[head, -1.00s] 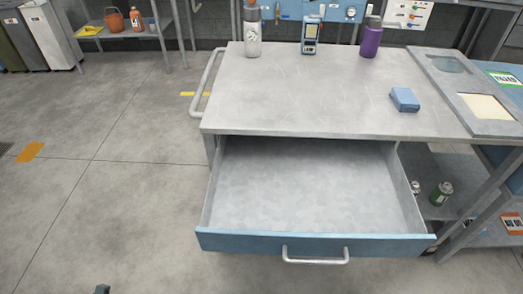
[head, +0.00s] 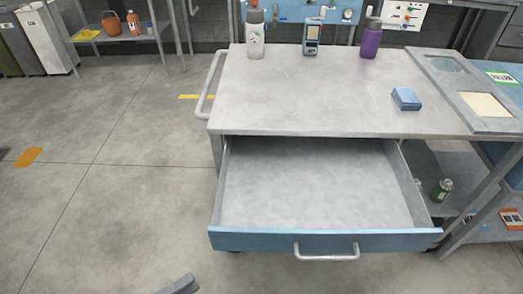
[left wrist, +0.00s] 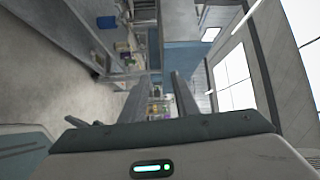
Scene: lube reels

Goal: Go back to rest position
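My left gripper (head: 180,285) shows only as a small dark grey part at the bottom edge of the head view, in front of the drawer and to its left. In the left wrist view its two dark fingers (left wrist: 128,98) stand apart with nothing between them. My right gripper is not in view. The cart's drawer (head: 315,185) is pulled open and empty, with a blue front and a silver handle (head: 327,256).
The cart top (head: 300,100) holds a white bottle (head: 255,35), a handheld device (head: 312,38), a purple bottle (head: 372,40) and a blue box (head: 406,98). A green can (head: 441,190) stands on the lower shelf.

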